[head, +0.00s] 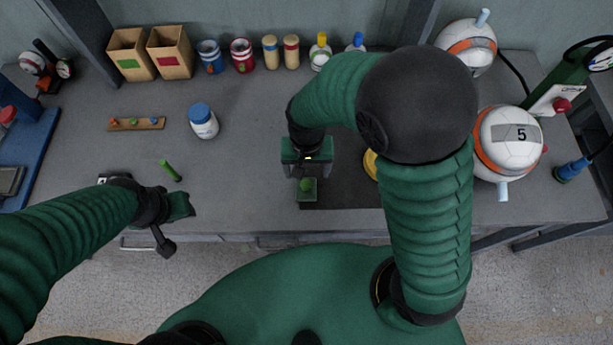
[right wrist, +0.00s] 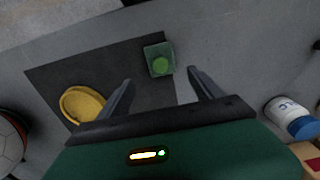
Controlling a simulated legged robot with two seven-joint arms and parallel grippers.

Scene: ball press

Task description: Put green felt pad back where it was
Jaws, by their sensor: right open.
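The green felt pad (head: 307,197) is a small dark green square with a brighter green round knob on top. It lies at the near left corner of a dark mat (head: 345,190), and it also shows in the right wrist view (right wrist: 151,54). My right gripper (head: 306,173) is open and empty, pointing down close to the pad. In the right wrist view the pad sits just beyond and between the fingertips (right wrist: 160,77). My left gripper (head: 183,205) is over the front left of the bench; its fingers do not show clearly.
A yellow oval dish (right wrist: 83,104) lies on the mat, partly hidden by my right arm in the head view. A blue-capped white jar (head: 203,122), a green stick (head: 171,171) and a wooden peg strip (head: 136,124) stand left. Balls (head: 509,140) are at right. Bench between jar and mat is clear.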

